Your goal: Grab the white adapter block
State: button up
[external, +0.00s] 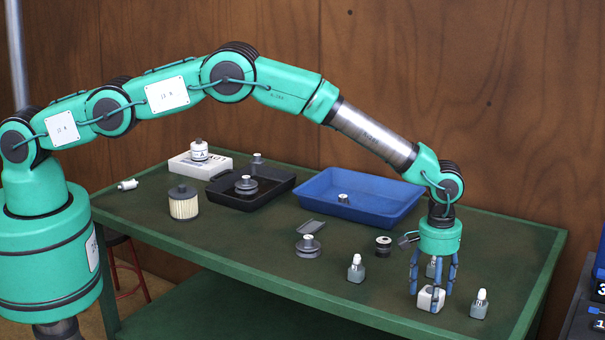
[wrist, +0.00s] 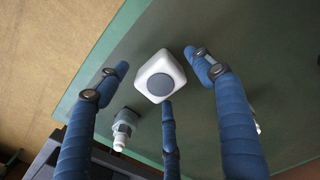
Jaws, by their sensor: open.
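The white adapter block (external: 431,299) sits on the green table near its front right edge. In the wrist view the white adapter block (wrist: 160,77) is a rounded cube with a grey round face toward the camera. My gripper (external: 432,300) has blue fingers pointing down around the block. In the wrist view my gripper (wrist: 160,80) is open, with a finger on the left, one on the right and one below the block. I see gaps between the left and right fingers and the block; the lower fingertip is very close to it, and contact cannot be told.
A black spool (external: 383,246), a blue tray (external: 359,198) and a black tray (external: 251,187) are farther back.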

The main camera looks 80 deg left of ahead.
jog(key=shift+f, duration=0.7)
jog(key=shift+c, duration=0.3)
jog(key=c, duration=1.3)
